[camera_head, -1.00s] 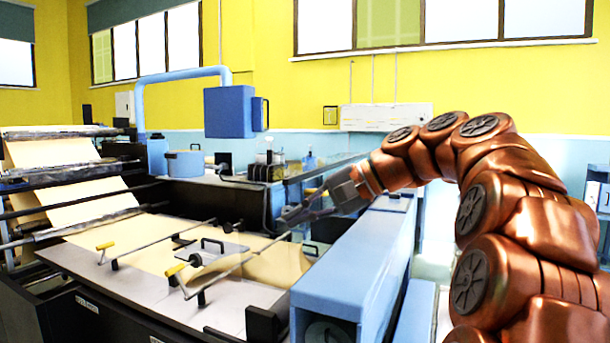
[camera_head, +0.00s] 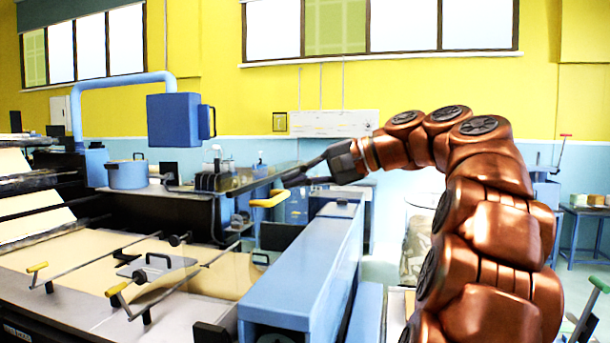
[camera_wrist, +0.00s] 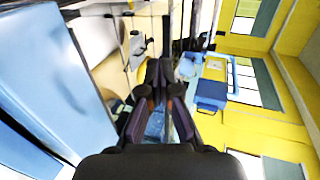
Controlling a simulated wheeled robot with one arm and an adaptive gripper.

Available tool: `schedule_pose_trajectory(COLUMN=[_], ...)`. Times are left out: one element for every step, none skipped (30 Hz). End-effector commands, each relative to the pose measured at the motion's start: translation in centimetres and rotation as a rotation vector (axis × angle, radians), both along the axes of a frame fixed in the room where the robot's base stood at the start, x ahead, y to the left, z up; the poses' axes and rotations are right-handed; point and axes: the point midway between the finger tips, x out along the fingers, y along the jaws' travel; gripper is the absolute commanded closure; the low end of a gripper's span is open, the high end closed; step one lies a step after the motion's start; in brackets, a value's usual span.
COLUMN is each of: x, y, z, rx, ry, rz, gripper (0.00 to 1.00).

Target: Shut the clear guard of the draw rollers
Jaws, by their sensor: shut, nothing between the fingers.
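The clear guard (camera_head: 262,181) shows in the head view as a thin see-through panel, raised and tilted above the right end of the machine. A yellow handle (camera_head: 268,199) is at its lower edge, just left of and below my gripper. My gripper (camera_head: 288,180) is shut and empty, pointing left beside the panel. I cannot tell whether it touches the guard. The wrist view shows the closed dark fingers (camera_wrist: 160,76) with no object between them. The draw rollers are not clearly visible.
A long light-blue housing (camera_head: 300,275) stands below my gripper. The paper web (camera_head: 85,262) runs across the table at left, under thin rods with yellow grips (camera_head: 115,289). A blue box (camera_head: 174,120) and blue pot (camera_head: 127,173) are behind. Open floor shows at right.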

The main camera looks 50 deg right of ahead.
Motion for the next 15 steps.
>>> schedule_pose_trajectory(x=[0.5,0.8,1.2,1.5,1.9,2.3,2.7,3.0,3.5,3.9,4.3,4.8,5.1,5.4,6.0], y=[0.3,0.4,0.6,0.8,1.0,1.2,1.4,1.5,1.7,1.9,2.1,2.4,2.6,2.7,3.0], z=[-0.2,-0.4,-0.5,-0.6,-0.7,-1.0,-1.1,-1.3,-1.5,-1.6,-1.7,-1.9,-2.1,-2.3,-2.2], rx=[0.002,0.002,0.002,0.002,0.001,0.002,0.003,0.005,0.004,0.003,0.003,0.002,0.002,0.004,0.003], ry=[0.004,0.003,0.003,0.002,0.003,0.004,0.005,0.005,0.004,0.004,0.004,0.004,0.005,0.005,0.005], rz=[-0.001,-0.002,-0.003,-0.002,-0.001,0.001,0.0,0.0,-0.002,-0.003,-0.003,-0.002,-0.003,-0.002,-0.001], gripper=[1.0,1.0,1.0,1.0,1.0,1.0,1.0,1.0,1.0,1.0,1.0,1.0,1.0,1.0,1.0])
